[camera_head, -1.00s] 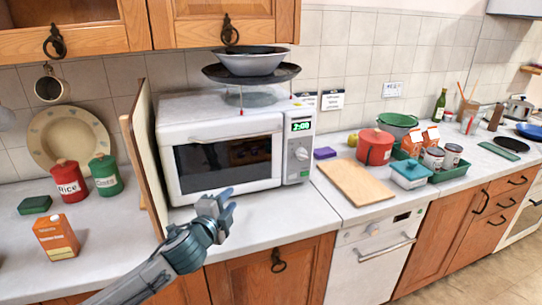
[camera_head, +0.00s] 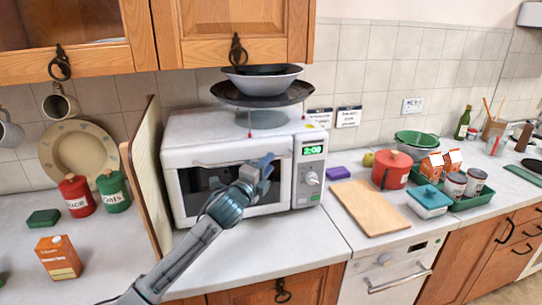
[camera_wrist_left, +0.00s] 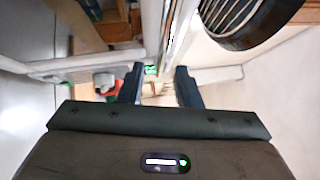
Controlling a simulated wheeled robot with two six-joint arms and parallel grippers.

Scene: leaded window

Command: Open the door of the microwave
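The white microwave (camera_head: 180,130) stands on the counter, its dark-windowed door (camera_head: 190,190) shut as far as I can see. A pale horizontal handle (camera_head: 205,163) runs along the top of the door. My left gripper (camera_head: 262,166) is in front of the door's upper right part, near the handle's right end, and hides some of the door. In the left wrist view my left gripper (camera_wrist_left: 158,75) has its two fingers apart, with pale surfaces and a small green glow beyond them. I cannot tell whether a finger touches the handle. My right gripper is not in view.
A cutting board (camera_head: 370,205) lies to the right. The counter in front is clear.

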